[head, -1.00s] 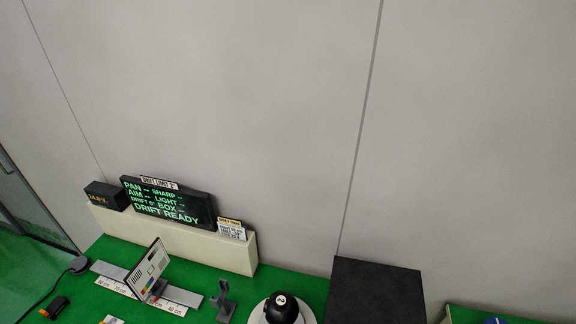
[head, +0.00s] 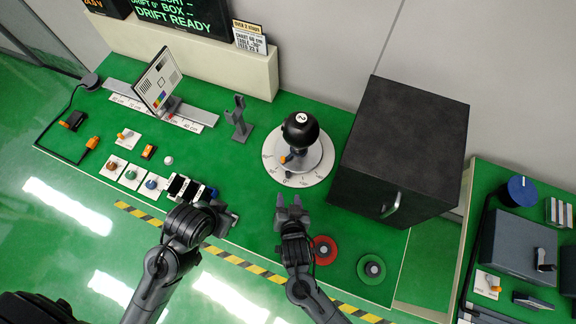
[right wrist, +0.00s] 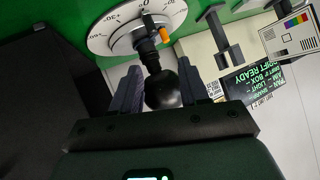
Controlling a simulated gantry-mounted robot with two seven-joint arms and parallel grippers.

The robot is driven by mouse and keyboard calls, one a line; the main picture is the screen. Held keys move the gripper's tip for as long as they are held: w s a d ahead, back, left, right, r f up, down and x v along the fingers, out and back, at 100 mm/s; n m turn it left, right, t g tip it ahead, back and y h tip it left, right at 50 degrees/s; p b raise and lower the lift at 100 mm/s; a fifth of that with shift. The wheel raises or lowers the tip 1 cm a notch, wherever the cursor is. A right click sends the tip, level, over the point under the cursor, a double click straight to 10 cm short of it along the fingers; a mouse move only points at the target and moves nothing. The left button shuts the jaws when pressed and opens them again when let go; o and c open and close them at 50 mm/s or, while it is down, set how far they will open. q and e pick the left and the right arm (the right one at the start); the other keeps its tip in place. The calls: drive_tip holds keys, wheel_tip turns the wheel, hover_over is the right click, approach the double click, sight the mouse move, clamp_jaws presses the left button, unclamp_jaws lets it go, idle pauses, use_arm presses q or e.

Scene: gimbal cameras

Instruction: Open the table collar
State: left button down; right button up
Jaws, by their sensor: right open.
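The round white scale plate (head: 318,172) stands on the green table, with a pale round base and a black ball (head: 300,130) marked 2 above it. An orange tab (head: 284,159) shows low on the base's left side; I cannot tell which part is the collar. My right gripper (head: 292,208) is open and empty, in front of the plate. In the right wrist view the ball (right wrist: 163,90) appears between the open fingers (right wrist: 160,85), and the orange tab (right wrist: 166,35) sits beside the dial. My left gripper (head: 228,220) is near the table's front edge, its jaws unclear.
A black box (head: 400,145) with a handle stands right of the plate. A grey bracket (head: 238,120) and chart card (head: 157,80) on a rail stand left. Red (head: 322,250) and green (head: 371,269) round pieces lie at front right. Small switches (head: 131,175) line the front left.

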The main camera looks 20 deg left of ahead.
sight(283, 158)
drive_tip(key=w+a+f+n+b, duration=0.1)
drive_tip(key=f+b, duration=0.1)
drive_tip(key=w+a+f+n+b, duration=0.1)
drive_tip(key=f+b, duration=0.1)
drive_tip(key=w+a+f+t+y+b, duration=0.1)
drive_tip(key=w+f, duration=0.1)
drive_tip(key=shift+f+n+b, duration=0.15)
drive_tip(key=shift+n+b, duration=0.25)
use_arm(q)
wheel_tip(283, 158, down, 12)
drive_tip(key=b, duration=0.4)
drive_tip(key=shift+w+f, duration=0.25)
use_arm(e)
drive_tip(key=shift+n+t, duration=0.4)
drive_tip(key=shift+t, duration=0.1)
drive_tip(key=w+a, duration=0.1)
drive_tip(key=w, duration=0.3)
drive_tip(key=w+a+f, duration=0.1)
drive_tip(key=w+a, duration=0.1)
drive_tip(key=w, duration=0.2)
drive_tip(key=w+a+f, duration=0.1)
drive_tip(key=w, duration=0.3)
drive_tip(key=shift+w+a+f, duration=0.1)
drive_tip(key=shift+w+a, duration=0.2)
drive_tip(key=shift+w, duration=0.1)
use_arm(q)
drive_tip(key=shift+d, duration=0.1)
use_arm(e)
clamp_jaws()
